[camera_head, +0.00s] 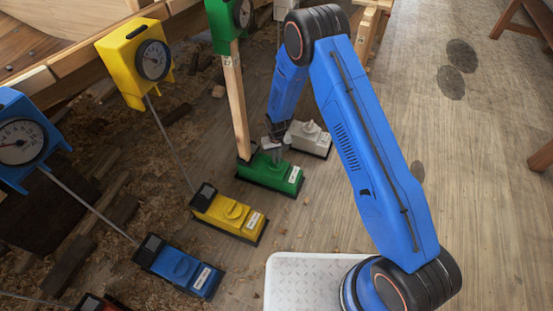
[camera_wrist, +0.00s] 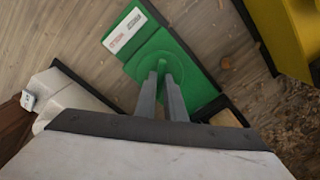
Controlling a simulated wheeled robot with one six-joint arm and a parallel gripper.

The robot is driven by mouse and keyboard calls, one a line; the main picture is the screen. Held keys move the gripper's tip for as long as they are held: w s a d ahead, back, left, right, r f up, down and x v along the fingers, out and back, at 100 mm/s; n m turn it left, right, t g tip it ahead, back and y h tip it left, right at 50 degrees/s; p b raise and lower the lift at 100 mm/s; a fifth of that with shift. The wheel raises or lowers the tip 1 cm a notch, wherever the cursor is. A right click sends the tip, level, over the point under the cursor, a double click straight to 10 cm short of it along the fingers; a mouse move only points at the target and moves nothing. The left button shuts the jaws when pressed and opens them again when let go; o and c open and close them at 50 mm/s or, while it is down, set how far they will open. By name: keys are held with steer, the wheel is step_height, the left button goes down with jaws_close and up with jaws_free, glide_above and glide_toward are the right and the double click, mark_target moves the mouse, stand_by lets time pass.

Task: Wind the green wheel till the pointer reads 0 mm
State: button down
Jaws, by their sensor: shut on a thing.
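The green box (camera_head: 275,175) stands on the floor. In the wrist view its round green wheel (camera_wrist: 152,57) lies under my fingers. My gripper (camera_wrist: 163,72) points down and its two grey fingers are close together, shut on the raised grip of the green wheel. In the head view my gripper (camera_head: 275,142) is over the back part of the green box, and the wheel is mostly hidden behind it. The green gauge (camera_head: 222,32) is at the top edge, partly cut off. Its dial (camera_head: 242,13) is too small for me to read the pointer.
A yellow box (camera_head: 230,215) and blue box (camera_head: 180,270) stand left of the green one, a white box (camera_head: 309,138) to its right. A wooden post (camera_head: 236,105) rises behind the green box. Yellow (camera_head: 122,50) and blue (camera_head: 40,165) gauges hang left. The right floor is mostly clear.

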steer(key=c, duration=1.8)
jaws_free()
steer(key=shift+c, duration=0.2)
step_height(320, 180, up, 17)
steer(key=shift+r, duration=0.2)
